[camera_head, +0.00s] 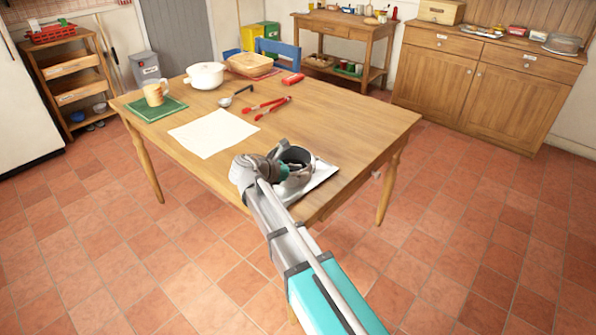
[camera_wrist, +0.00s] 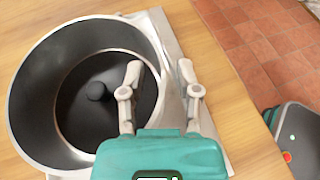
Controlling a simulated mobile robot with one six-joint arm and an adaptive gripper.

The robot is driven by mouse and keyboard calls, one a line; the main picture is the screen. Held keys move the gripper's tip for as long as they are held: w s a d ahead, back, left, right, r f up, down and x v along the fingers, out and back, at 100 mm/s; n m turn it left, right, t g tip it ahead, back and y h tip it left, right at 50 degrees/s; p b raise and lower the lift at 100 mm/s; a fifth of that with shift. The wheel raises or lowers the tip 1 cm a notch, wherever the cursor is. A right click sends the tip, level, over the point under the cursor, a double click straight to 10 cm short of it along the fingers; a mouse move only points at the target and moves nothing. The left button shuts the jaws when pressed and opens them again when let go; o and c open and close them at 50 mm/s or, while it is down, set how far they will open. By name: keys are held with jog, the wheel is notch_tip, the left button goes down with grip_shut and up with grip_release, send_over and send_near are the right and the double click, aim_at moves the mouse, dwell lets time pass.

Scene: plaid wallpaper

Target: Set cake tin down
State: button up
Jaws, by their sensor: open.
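The cake tin (camera_head: 297,154) is a round grey metal tin near the front right edge of the wooden table. In the wrist view the tin (camera_wrist: 32,95) looks upright, with a dark inside and a small dark knob in the middle. It appears to stand on a flat silvery sheet (camera_head: 322,177); the contact under it is hidden. My gripper (camera_head: 288,170) is at the tin's near side. In the wrist view my gripper (camera_wrist: 160,75) is open, one finger over the tin's inside and the other outside its wall. Touching cannot be told.
The table (camera_head: 345,125) also holds white paper (camera_head: 213,132), red tongs (camera_head: 267,107), a dark ladle (camera_head: 235,95), a white pot (camera_head: 204,75), a mug (camera_head: 155,93) on a green mat, a baking dish (camera_head: 250,66) and a red item (camera_head: 292,79). Bare tabletop lies behind the tin.

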jog(key=shift+r, duration=0.15)
jog(key=shift+s+a+r+p, duration=0.15)
jog(key=shift+a+p, duration=0.05)
jog(key=shift+p, duration=0.1)
jog(key=p+v, duration=0.4)
jog(key=v, duration=0.7)
jog(key=shift+a, duration=0.15)
jog(key=shift+s, duration=0.1)
jog(key=d+f+m+g, duration=0.1)
jog(key=d, duration=0.2)
jog(key=d+f+m+y, duration=0.1)
jog(key=d+m, duration=0.1)
jog(key=d, duration=0.1)
jog(key=s+d+f+m+g, duration=0.1)
jog(key=d, duration=0.2)
jog(key=shift+d+f+g+y, duration=0.15)
jog(key=shift+f+g+y, duration=0.1)
jog(key=shift+g+y, duration=0.05)
jog(key=s+d+f+m+g+y, duration=0.1)
jog(key=s+d+f+m+y, duration=0.1)
jog(key=d+m, duration=0.5)
jog(key=s+d+f+m+g+y, duration=0.2)
jog(key=s+d+f+m+y, duration=0.1)
jog(key=s+d+m, duration=0.3)
jog(key=s+d+f+m+g+y, duration=0.1)
jog(key=s+d+f+m+y, duration=0.2)
jog(key=d+m, duration=0.4)
jog(key=shift+s+d+m+g+y, duration=0.3)
jog(key=shift+s+d+g+y, duration=0.15)
jog(key=shift+s+y, duration=0.45)
